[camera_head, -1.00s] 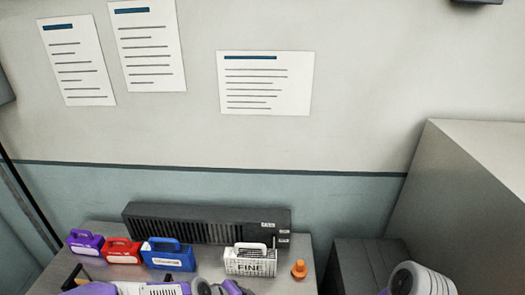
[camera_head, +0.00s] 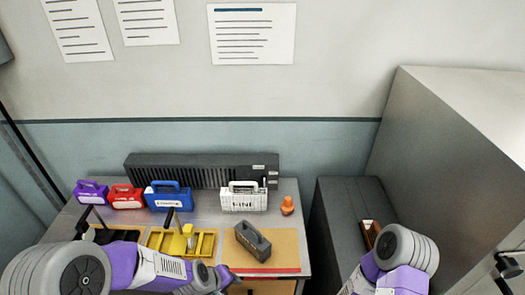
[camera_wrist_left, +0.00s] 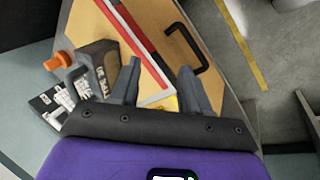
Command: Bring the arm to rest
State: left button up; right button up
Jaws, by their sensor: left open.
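My left arm comes in from the lower left of the head view, its gripper (camera_head: 226,280) low near the front edge of the table (camera_head: 292,195). In the left wrist view the two fingers of this gripper (camera_wrist_left: 158,80) stand apart with nothing between them. Beyond them lie the wooden board (camera_wrist_left: 180,40) with a red and white strip, and a dark grey module (camera_wrist_left: 98,65). My right arm shows at the lower right of the head view; its gripper is outside the picture.
Purple (camera_head: 91,193), red (camera_head: 125,198), blue (camera_head: 169,199) and white (camera_head: 244,199) modules stand before a black rack (camera_head: 200,171). An orange knob (camera_head: 287,206) is beside them. The grey module (camera_head: 253,240) sits near yellow holders (camera_head: 205,243). A dark cabinet (camera_head: 345,215) stands right.

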pick_arm(q)
jog(key=s+f+m+g+b, duration=0.1)
jog(key=s+f+m+b, duration=0.1)
jog(key=s+f, duration=0.4)
jog(key=s+f+m+g+b, duration=0.2)
jog(key=s+f, duration=0.4)
jog(key=f, duration=1.1)
jog(key=shift+m+b, duration=0.4)
jog(key=shift+b, duration=0.3)
jog(key=shift+d, duration=0.15)
